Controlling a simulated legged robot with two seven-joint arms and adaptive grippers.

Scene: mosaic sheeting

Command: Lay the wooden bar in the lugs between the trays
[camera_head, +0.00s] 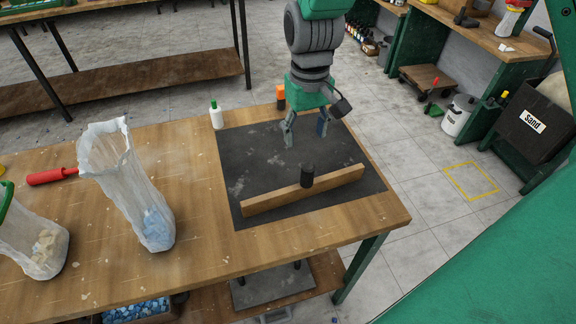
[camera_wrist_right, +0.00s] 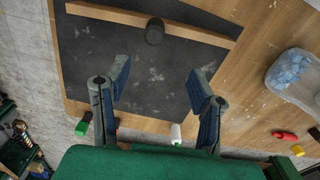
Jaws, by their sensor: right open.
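The wooden bar (camera_head: 272,200) lies along the near part of a dark mat (camera_head: 258,150) on the workbench. A black cylindrical knob (camera_head: 307,176) stands at its middle. My left gripper is not in view. I cannot make out the lugs or the trays.
A clear bag with blue pieces (camera_head: 128,185) and another with beige pieces (camera_head: 35,245) stand at the left. A red-handled tool (camera_head: 52,176) lies behind them. A white bottle (camera_head: 216,116) and an orange-capped item (camera_head: 280,93) stand beyond the mat. The mat's far half is bare.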

